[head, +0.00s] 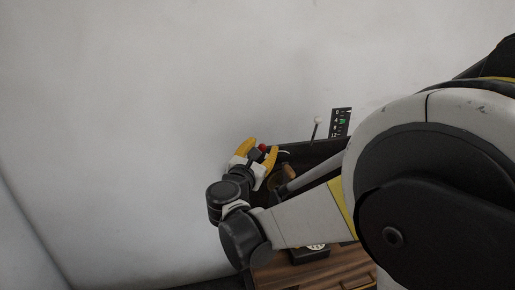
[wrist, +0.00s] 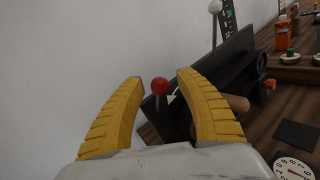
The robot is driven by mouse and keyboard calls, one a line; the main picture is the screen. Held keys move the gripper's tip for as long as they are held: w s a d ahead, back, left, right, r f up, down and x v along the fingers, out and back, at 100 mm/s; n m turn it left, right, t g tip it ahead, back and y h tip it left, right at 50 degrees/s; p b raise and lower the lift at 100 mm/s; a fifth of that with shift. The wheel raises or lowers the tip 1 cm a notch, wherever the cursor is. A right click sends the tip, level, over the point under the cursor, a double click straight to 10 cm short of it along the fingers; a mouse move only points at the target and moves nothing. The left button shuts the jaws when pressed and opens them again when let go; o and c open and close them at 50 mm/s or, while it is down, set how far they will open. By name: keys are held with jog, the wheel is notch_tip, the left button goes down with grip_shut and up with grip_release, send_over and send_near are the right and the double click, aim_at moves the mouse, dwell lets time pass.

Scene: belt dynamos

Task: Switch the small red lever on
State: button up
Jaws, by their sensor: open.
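The small red lever shows as a red ball knob (wrist: 160,86) on a thin stem in the wrist view. It stands on a dark machine body (wrist: 235,68) set on the wooden table. The red knob also shows in the head view (head: 263,148), at my fingers. My gripper (wrist: 159,92) has yellow ribbed fingers. It is open, with the knob in line between the two fingertips. I cannot tell whether either finger touches the lever. In the head view my gripper (head: 259,147) is at the left end of the dark machine. The lower part of the lever is partly hidden.
A white-knobbed lever (wrist: 215,7) rises farther back, beside a black marked plate (wrist: 229,18). A wooden cylinder (wrist: 236,102) sticks out of the machine. A white dial (wrist: 293,169), orange-red bottles (wrist: 282,25) and a green button (wrist: 290,53) are at right. A plain wall is at left.

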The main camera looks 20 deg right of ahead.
grip_shut()
jog(key=shift+s+f+b, duration=0.4)
jog(key=shift+f+b, duration=0.05)
jog(key=shift+f, duration=0.15)
grip_release()
jog(key=shift+s+r, duration=0.1)
jog(key=v, duration=1.2)
